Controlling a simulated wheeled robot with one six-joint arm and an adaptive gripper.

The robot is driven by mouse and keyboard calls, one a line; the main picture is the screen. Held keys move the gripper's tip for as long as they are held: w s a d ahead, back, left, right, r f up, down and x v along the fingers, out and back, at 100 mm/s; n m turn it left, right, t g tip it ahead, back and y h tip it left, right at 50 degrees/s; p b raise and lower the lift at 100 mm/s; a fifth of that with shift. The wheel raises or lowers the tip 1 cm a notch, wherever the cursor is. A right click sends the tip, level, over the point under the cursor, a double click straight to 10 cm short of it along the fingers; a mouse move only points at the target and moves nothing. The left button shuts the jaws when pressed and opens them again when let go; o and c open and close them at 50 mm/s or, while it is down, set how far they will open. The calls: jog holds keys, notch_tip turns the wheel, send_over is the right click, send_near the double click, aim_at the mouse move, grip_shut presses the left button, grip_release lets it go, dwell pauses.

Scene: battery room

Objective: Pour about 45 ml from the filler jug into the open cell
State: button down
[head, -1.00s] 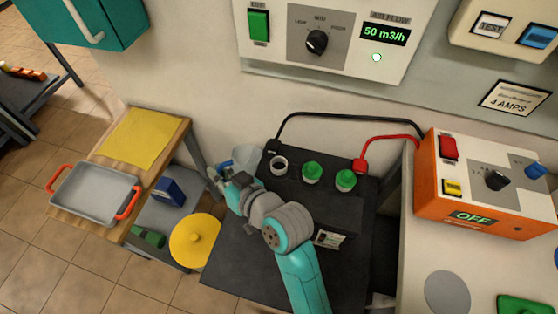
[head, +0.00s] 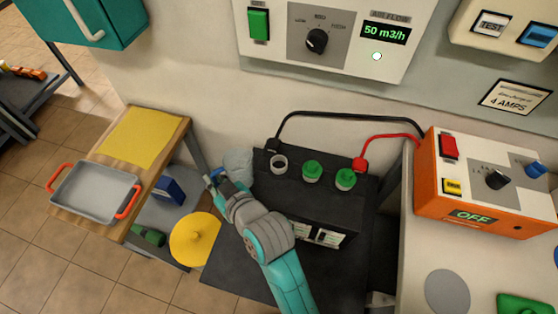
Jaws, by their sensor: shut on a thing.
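The filler jug (head: 238,163) is a pale, translucent vessel just left of the battery's back left corner. My gripper (head: 217,179) is shut on the jug at its left side, where a bit of blue shows. The jug looks tilted, but its spout and liquid level cannot be made out. The open cell (head: 279,164) is a pale ring with a dark hole on top of the black battery (head: 317,204), right of the jug and apart from it. Two green caps (head: 312,172) (head: 346,180) sit on the other cells.
Black and red leads clip to the battery. The orange charger (head: 485,188) at right reads OFF. A yellow round lid (head: 196,239) is left of my arm. A grey tray (head: 95,192) and yellow cloth (head: 140,136) lie on the wooden bench.

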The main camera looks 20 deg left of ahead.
aim_at(212, 174)
dwell(0.4)
jog(key=shift+r, duration=2.55)
